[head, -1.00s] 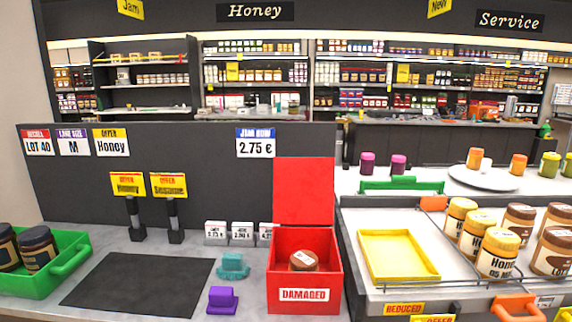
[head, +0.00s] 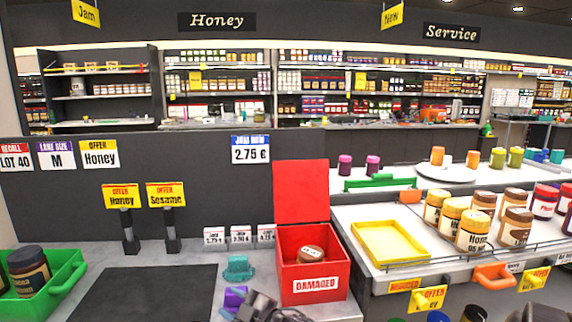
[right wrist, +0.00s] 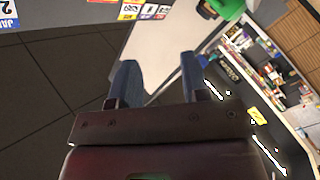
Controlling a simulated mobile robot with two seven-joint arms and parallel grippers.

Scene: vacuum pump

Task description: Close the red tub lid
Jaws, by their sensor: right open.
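The red tub (head: 334,272) stands on the counter with a white "DAMAGED" label on its front. Its red lid (head: 301,190) stands upright, open, at the tub's back edge. A jar with a brown lid (head: 311,254) is inside the tub. My right gripper (head: 243,304) is at the bottom edge of the head view, in front and left of the tub, apart from the lid; it is partly cut off. In the right wrist view its two blue fingers (right wrist: 160,72) are spread with nothing between them. My left gripper is not in view.
A purple block (head: 235,296) and a teal block (head: 238,268) lie left of the tub. Small price cards (head: 240,236) stand behind them. A yellow tray (head: 391,243) and several jars are to the right. A green crate (head: 62,275) and a dark mat (head: 140,295) are left.

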